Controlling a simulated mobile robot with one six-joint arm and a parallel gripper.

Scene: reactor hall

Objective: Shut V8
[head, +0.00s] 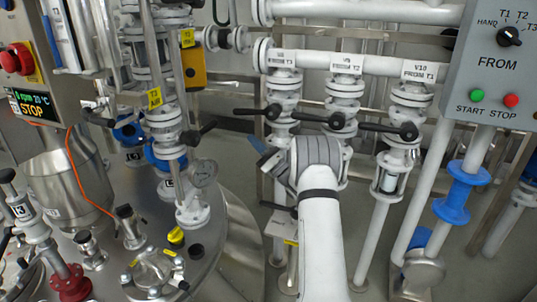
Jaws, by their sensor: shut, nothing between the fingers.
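The V8 label (281,58), which reads from T3, is on the leftmost of three white vertical valve lines. Below it is a black lever (254,112), lying roughly level across the line and pointing left in the picture. My gripper (262,152) is at the end of my white and grey arm, below that lever and apart from it in the picture. It is shut and empty, small and partly hidden by my wrist. The lower part of the V8 line is partly behind my arm.
The V9 lever (320,119) and V10 lever (389,128) stand close on the right, also pointing left. A grey control box (500,65) with a knob and START and STOP buttons is at the upper right. A steel vessel (235,235) with fittings fills the lower left.

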